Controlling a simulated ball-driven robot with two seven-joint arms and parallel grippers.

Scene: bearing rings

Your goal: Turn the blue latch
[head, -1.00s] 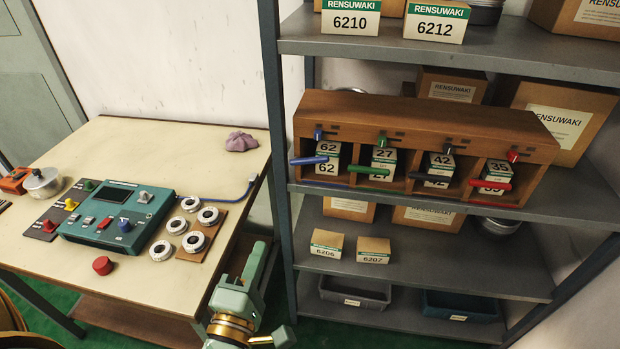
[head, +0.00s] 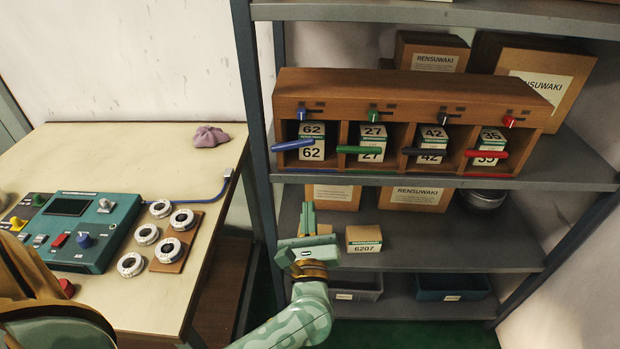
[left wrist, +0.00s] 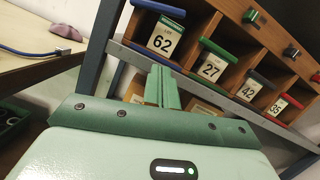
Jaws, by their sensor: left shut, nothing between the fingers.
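A blue bar (head: 292,144) crosses the front of that compartment and also shows in the left wrist view (left wrist: 158,8). The box marked 62 (head: 312,152) sits behind it, also in the left wrist view (left wrist: 164,38). My left gripper (head: 307,212) is shut and empty, in front of the shelf and below the blue bar, apart from the latch. Its fingers show in the left wrist view (left wrist: 162,86). My right gripper is not visible.
Green (head: 373,115), black (head: 442,118) and red (head: 509,121) latches sit along the same board, with matching bars below. A shelf upright (head: 254,150) stands left of the rack. The box marked 6207 (head: 363,240) is beside my left gripper. A table with a control panel (head: 120,245) is at left.

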